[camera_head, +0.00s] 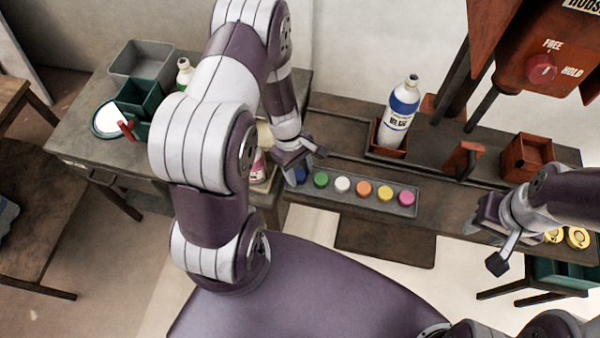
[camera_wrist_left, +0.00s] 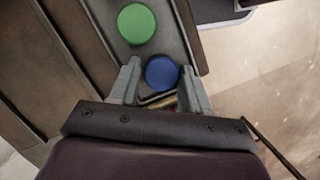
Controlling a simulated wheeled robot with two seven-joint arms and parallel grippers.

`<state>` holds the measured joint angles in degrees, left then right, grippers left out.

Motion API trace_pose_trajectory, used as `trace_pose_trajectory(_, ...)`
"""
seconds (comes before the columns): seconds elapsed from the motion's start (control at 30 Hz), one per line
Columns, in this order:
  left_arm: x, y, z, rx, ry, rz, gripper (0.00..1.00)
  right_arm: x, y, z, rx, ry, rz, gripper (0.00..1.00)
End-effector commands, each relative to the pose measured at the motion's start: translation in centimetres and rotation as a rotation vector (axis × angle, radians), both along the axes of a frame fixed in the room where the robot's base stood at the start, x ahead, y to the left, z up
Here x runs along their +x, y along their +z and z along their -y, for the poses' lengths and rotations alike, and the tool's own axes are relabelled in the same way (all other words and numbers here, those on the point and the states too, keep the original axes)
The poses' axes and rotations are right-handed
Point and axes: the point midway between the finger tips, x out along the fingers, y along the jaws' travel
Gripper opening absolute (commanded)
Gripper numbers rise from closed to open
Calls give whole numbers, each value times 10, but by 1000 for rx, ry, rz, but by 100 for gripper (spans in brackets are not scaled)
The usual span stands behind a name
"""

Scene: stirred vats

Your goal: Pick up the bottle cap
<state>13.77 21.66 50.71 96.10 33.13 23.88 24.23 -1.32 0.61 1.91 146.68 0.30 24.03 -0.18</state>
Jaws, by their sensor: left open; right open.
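Several bottle caps stand in a row in a grey tray (camera_head: 331,196) on the bench. From left to right in the head view they are a blue cap (camera_head: 301,174), a green cap (camera_head: 321,180), a white cap (camera_head: 342,184), an orange cap (camera_head: 364,188), a yellow cap (camera_head: 385,194) and a pink cap (camera_head: 406,198). My left gripper (camera_head: 303,163) is open over the blue end. In the left wrist view the blue cap (camera_wrist_left: 162,72) lies between the fingertips, with the green cap (camera_wrist_left: 137,24) beyond. My right gripper (camera_head: 488,232) is open and empty at the right.
A white and blue bottle (camera_head: 399,114) stands in a reddish holder (camera_head: 388,146) behind the tray. A red machine (camera_head: 535,55) rises at the back right. A side table (camera_head: 75,135) at left holds green bins (camera_head: 140,100). Yellow round items (camera_head: 577,238) lie at the right.

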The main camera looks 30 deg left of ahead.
Motion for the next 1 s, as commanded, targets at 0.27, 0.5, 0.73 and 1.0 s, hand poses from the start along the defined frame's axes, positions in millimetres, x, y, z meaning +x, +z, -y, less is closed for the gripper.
trace_pose_trajectory(0.27, 0, 1, 0, 0, -1, 0, 13, 0, 0, 0, 0, 0, 0, 43)
trace_pose_trajectory(0.5, 0, 1, 0, 0, -1, 0, 12, 0, 0, 0, 0, 0, 0, 43)
trace_pose_trajectory(0.73, 1, 14, 0, 1, 0, 4, 12, 0, 1, 0, 0, 0, 0, 43)
trace_pose_trajectory(1.0, -1, 55, 23, -1, -8, 2, 12, 0, 0, 0, 0, 0, 0, 43)
